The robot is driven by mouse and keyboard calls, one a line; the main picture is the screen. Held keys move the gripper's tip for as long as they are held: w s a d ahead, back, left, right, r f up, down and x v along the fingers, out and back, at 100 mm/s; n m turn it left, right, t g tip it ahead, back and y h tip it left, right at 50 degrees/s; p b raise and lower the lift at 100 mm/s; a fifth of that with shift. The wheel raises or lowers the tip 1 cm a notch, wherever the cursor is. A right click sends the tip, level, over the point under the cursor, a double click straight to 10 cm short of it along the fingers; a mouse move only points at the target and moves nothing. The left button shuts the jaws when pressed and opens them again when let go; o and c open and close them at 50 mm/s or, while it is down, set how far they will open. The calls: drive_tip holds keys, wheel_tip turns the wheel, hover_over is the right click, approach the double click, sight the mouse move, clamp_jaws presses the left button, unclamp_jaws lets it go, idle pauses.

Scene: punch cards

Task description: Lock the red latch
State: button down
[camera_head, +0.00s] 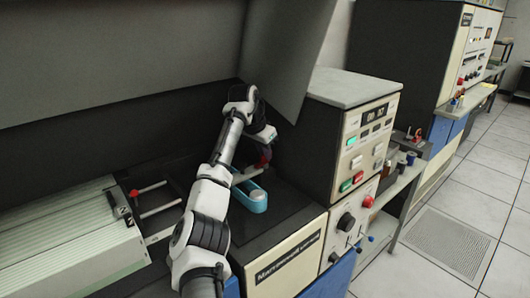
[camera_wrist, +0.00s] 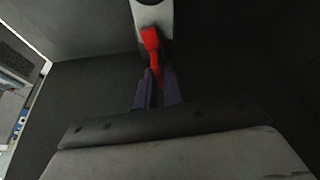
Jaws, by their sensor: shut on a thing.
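The red latch (camera_wrist: 151,42) shows in the wrist view as a red handle hanging from a light grey bar (camera_wrist: 152,14). My gripper (camera_wrist: 158,76) is shut on its lower end, with a dark purple finger on each side. In the head view my gripper (camera_head: 265,153) is at the far end of my arm, and the red handle (camera_head: 263,161) shows just under it. The light bar runs from there toward a blue oval part (camera_head: 251,203) on the black machine top. The fingers hide part of the handle.
A ribbed pale machine (camera_head: 65,248) with a red-knobbed rod (camera_head: 134,193) lies left of my arm. A control cabinet (camera_head: 350,135) with buttons stands close on the right. A large grey panel (camera_head: 120,55) overhangs the far side. The tiled floor at right is clear.

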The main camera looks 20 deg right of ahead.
drive_tip(key=shift+m+g+h, duration=0.3)
drive_tip(key=shift+m, duration=0.6)
drive_tip(key=c, duration=1.5)
unclamp_jaws()
drive_tip(key=shift+a+r, duration=0.1)
drive_tip(key=b+v, duration=0.2)
drive_tip(key=v, duration=1.1)
drive_tip(key=shift+s+r, duration=0.1)
drive_tip(key=shift+r, duration=0.2)
